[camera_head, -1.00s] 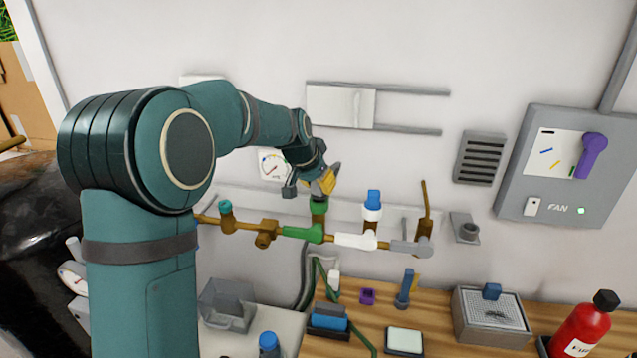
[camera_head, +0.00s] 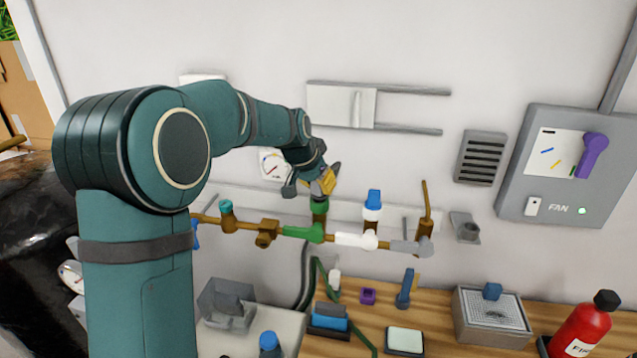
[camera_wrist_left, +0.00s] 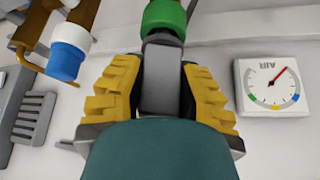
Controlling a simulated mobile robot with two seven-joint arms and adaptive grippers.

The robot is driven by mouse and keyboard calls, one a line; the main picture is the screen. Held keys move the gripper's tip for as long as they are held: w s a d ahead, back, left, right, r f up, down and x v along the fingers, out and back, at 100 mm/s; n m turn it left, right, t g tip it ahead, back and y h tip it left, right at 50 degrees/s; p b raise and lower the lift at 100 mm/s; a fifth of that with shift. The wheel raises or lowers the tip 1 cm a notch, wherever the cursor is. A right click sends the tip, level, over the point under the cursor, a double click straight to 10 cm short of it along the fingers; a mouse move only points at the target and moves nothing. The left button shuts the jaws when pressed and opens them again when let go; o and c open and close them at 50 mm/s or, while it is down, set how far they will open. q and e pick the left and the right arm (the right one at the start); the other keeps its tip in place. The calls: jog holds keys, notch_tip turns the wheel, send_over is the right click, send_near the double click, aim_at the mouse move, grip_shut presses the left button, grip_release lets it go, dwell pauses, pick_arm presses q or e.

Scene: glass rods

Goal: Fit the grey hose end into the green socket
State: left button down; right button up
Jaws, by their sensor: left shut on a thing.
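The green socket (camera_head: 320,207) is an upright collar on the pipe run along the wall. My left gripper (camera_head: 322,184) is right above it, with its yellow fingers pointing down. In the left wrist view the fingers (camera_wrist_left: 164,80) are shut on the grey hose end (camera_wrist_left: 162,78), a grey block with a narrower tip. That tip meets the green socket (camera_wrist_left: 164,14) at the top of the picture, in line with it. How deep the tip sits in the socket I cannot tell. My right gripper is not in view.
A blue-and-white capped outlet (camera_head: 372,204) and a brown lever (camera_head: 426,203) stand to the right on the same pipe. A teal-capped stub (camera_head: 226,213) is on the left. Below is a wooden bench (camera_head: 450,335) with small items.

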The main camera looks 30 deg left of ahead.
pick_arm(q)
jog(key=shift+f+b, duration=0.45)
jog(key=shift+f, duration=0.1)
jog(key=c, duration=1.1)
grip_release()
jog(key=shift+p+v, duration=2.7)
jog(key=shift+v, duration=2.8)
